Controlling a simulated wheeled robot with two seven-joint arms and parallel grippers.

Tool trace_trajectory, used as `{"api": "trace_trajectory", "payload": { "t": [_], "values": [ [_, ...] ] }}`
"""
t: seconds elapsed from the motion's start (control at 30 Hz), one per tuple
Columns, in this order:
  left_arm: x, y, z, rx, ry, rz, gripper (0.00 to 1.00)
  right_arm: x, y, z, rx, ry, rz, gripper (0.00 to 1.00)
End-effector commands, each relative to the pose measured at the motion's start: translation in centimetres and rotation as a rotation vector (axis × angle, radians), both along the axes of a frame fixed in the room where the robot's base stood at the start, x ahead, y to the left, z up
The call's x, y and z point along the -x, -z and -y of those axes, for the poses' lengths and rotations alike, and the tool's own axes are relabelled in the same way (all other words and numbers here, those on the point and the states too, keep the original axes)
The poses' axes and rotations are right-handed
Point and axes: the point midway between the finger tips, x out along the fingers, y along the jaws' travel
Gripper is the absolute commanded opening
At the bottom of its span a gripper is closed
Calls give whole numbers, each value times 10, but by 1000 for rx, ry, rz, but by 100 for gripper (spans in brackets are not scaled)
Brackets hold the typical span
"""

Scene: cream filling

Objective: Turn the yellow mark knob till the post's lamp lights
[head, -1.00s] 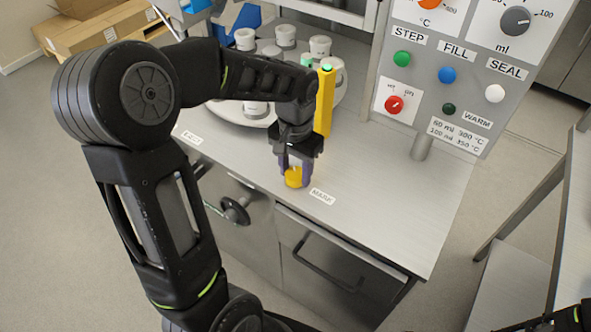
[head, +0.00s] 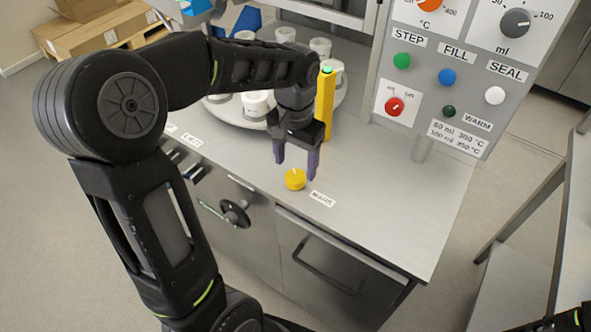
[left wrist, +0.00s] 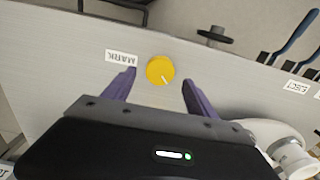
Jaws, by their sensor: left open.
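The yellow mark knob (head: 295,180) sits on the grey worktop beside the MARK label (head: 322,198). A white pointer line shows on its top. My left gripper (head: 297,172) is open just above the knob, its purple fingers spread apart with nothing between them. In the left wrist view the knob (left wrist: 160,70) shows between the two fingertips, clear of both, its line pointing to the lower right. The yellow post (head: 325,105) stands upright behind the gripper; its lamp (head: 327,70) on top looks bright green. My right gripper is out of view.
A white turntable (head: 225,112) with several white cups stands behind my left arm. A control panel (head: 455,60) with buttons and dials rises at the right. A black handwheel (head: 235,212) sticks out of the cabinet front. The worktop right of the knob is clear.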

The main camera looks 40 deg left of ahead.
Motion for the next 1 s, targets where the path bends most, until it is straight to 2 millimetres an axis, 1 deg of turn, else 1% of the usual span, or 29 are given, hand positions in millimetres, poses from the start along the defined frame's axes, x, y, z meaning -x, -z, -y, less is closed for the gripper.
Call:
{"api": "trace_trajectory", "payload": {
  "t": [0.03, 0.1, 0.2, 0.3, 1.0],
  "values": [
    [-1, -9, 0, 0, 1, 5, 66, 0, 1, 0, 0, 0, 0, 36],
    [-1, -20, 0, -1, 1, 4, 66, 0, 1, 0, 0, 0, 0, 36],
    [0, -32, 0, -1, 2, 2, 66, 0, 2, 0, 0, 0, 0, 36],
    [0, -38, 0, 0, 2, 1, 66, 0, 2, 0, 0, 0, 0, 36],
    [0, -38, 0, 0, 1, -1, 66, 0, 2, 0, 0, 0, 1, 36]
  ]
}}
